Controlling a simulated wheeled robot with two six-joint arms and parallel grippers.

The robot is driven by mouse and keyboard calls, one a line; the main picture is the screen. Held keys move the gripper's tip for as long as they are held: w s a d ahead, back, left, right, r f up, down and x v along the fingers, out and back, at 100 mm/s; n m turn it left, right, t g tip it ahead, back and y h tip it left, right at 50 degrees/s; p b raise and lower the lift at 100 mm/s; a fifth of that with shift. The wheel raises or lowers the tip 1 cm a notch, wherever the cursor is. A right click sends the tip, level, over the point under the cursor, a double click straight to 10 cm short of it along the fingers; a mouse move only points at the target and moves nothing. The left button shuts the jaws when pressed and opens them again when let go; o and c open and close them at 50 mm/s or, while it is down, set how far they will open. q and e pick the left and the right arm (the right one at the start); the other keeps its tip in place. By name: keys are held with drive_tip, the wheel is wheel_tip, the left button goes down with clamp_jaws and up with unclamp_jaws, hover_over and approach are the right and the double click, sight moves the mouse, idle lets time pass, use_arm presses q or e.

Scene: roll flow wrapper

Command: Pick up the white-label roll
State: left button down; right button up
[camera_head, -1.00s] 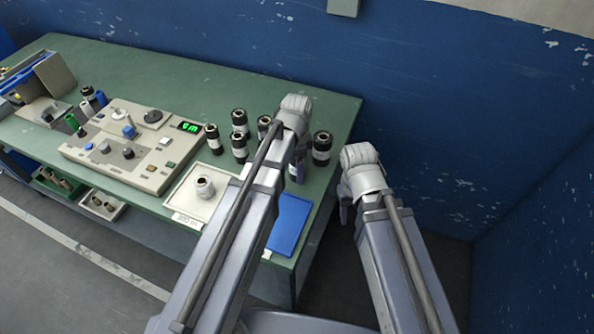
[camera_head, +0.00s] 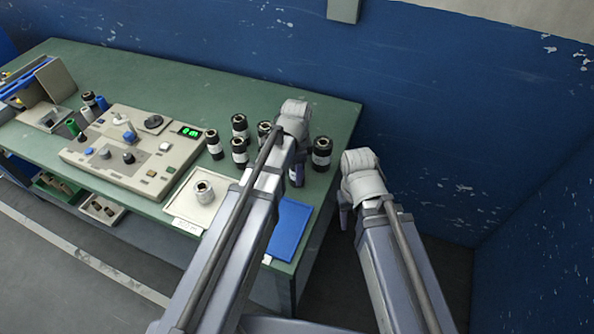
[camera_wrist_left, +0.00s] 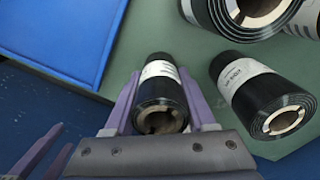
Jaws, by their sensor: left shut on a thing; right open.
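A black roll with a white label (camera_wrist_left: 160,95) lies between the fingers of my left gripper (camera_wrist_left: 163,105) in the left wrist view, and the gripper is shut on it. Its hollow end faces the wrist camera. In the head view my left gripper (camera_head: 297,176) is at the right end of the green table, and my arm mostly hides the held roll. Another black roll with a white label (camera_head: 321,153) stands just right of it; a similar one shows in the left wrist view (camera_wrist_left: 240,82). My right gripper (camera_head: 344,216) is open, off the table's right edge.
More white-label black rolls (camera_head: 213,144) stand left of my left gripper. A blue mat (camera_head: 289,232) lies at the front right of the table (camera_head: 220,85). A pale tray (camera_head: 180,208) holds a whitish roll (camera_head: 203,191). A control panel (camera_head: 130,160) stands further left.

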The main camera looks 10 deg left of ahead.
idle(0.3)
use_arm(q)
wheel_tip(320, 180, up, 10)
drive_tip(key=p, duration=1)
drive_tip(key=shift+s, duration=0.1)
